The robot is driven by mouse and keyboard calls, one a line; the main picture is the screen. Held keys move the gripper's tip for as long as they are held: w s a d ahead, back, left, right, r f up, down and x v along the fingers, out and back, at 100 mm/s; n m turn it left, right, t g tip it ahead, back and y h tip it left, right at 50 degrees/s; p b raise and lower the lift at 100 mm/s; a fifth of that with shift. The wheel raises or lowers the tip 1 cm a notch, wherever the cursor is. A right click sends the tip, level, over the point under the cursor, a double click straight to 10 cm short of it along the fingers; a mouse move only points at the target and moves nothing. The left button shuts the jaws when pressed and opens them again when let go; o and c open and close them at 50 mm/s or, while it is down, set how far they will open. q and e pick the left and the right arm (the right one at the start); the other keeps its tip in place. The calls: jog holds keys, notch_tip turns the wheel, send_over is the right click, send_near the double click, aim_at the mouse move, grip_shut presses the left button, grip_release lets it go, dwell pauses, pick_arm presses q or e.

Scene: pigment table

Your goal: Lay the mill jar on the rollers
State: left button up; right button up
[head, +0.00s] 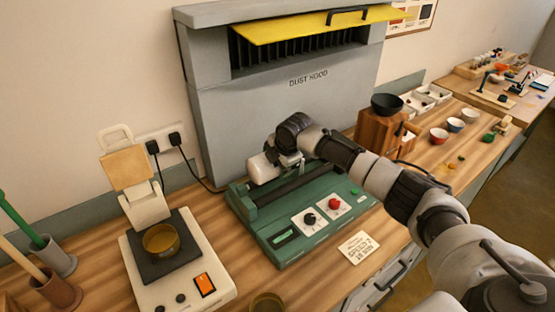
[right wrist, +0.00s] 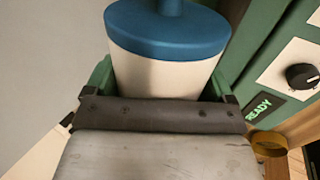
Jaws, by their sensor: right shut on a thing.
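The mill jar (head: 263,168) shows as a pale body at the back left of the green roller machine, partly hidden by my right gripper (head: 288,160). In the right wrist view the jar (right wrist: 165,72) is cream with a blue lid (right wrist: 168,30) and a knob. My right gripper is shut on the jar. The dark rollers (head: 299,186) lie lengthwise in the green machine (head: 290,252), in front of and below the jar. I cannot tell whether the jar touches them. My left gripper is out of view.
The grey dust hood (head: 310,105) stands close behind the machine. A scale (head: 180,283) with a brass-coloured pan (head: 161,240) is at the left. The machine's front has a black knob (head: 309,218) and a red knob (head: 334,203). A dark bowl (head: 386,104) stands on a wooden block to the right.

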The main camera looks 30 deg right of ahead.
jog(key=shift+r+p, duration=0.1)
jog(key=shift+p, duration=0.25)
dwell(0.5)
dwell(0.6)
jog(key=shift+f+b, duration=0.45)
jog(key=shift+f, duration=0.45)
jog(key=shift+f, duration=0.1)
jog(key=shift+f, duration=0.5)
jog(key=o, duration=1)
